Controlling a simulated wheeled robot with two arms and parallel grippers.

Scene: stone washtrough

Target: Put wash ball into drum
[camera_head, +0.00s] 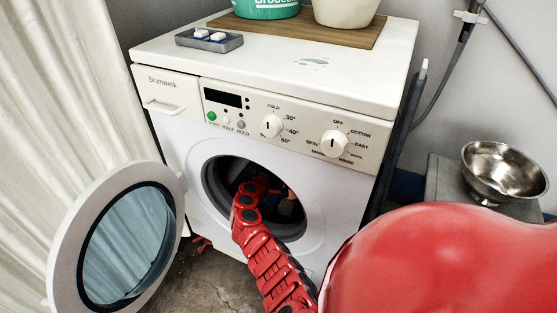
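The front-loading washer's drum opening (217,190) is dark, and its round door (66,250) is swung open to the left. A red jointed arm, which looks like my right arm, comes up from the bottom and reaches into the opening. Its gripper end (288,207) is inside the drum, dark and partly hidden, so I cannot tell whether it is open or shut or holds anything. I cannot make out the wash ball. No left gripper is recognisable; a small red part shows low beside the door, too little to identify.
The washer top (330,75) carries a small grey tray (226,47) with white-and-blue tablets and a wooden board (345,38) with a green container and a cream one. A metal bowl (503,165) stands on a grey ledge at the right. A pale curtain (50,110) hangs left.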

